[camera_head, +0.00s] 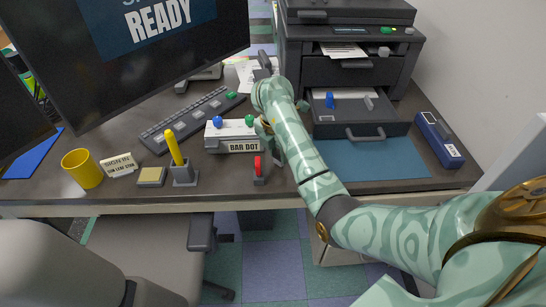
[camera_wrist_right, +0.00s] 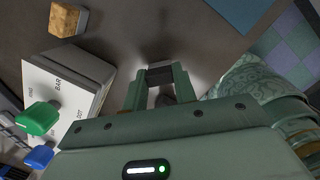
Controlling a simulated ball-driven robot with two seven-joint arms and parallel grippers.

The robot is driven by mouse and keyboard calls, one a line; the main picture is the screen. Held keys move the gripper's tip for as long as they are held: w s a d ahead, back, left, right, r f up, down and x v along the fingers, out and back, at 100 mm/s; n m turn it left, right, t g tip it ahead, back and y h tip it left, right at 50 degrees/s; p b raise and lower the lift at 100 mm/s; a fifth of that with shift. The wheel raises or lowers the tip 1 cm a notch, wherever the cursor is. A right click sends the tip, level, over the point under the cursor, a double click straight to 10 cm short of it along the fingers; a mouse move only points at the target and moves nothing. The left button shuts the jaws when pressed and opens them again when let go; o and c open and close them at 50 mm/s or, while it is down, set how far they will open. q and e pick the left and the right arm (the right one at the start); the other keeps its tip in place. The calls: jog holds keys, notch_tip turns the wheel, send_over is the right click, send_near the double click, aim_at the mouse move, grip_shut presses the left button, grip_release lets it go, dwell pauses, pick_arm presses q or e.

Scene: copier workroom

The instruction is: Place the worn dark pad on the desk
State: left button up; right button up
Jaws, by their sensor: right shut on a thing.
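My right gripper (camera_wrist_right: 160,78) reaches down over the desk (camera_head: 215,178), just right of the white box marked BAR DOT (camera_head: 230,147). In the right wrist view its fingers are shut on a small dark piece (camera_wrist_right: 160,74), which looks like the worn dark pad. The piece sits between the fingertips, close above the dark desk top; I cannot tell if it touches. In the head view my arm and hand hide it. My left gripper is not in view.
The BAR DOT box has blue (camera_head: 217,121) and green knobs. A red-handled stamp (camera_head: 258,168) stands near the front edge. A printer (camera_head: 350,70) with an open drawer stands right, above a blue mat (camera_head: 385,160). A keyboard (camera_head: 190,118) and yellow cup (camera_head: 82,168) are left.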

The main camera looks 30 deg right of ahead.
jog(key=shift+a+f, duration=0.15)
jog(key=shift+f, duration=0.35)
jog(key=shift+a+r, duration=0.1)
jog(key=shift+r, duration=0.15)
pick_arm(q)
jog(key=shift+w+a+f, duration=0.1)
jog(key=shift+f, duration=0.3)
pick_arm(e)
jog(key=shift+f, duration=0.2)
jog(key=o, duration=0.9)
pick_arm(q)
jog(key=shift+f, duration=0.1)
pick_arm(e)
jog(key=shift+o, duration=0.2)
pick_arm(q)
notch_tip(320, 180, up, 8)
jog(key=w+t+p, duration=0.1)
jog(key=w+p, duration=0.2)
jog(key=p, duration=0.5)
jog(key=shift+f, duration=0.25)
pick_arm(e)
notch_tip(320, 180, up, 12)
jog(key=a, duration=0.1)
jog(key=shift+s+r, duration=0.2)
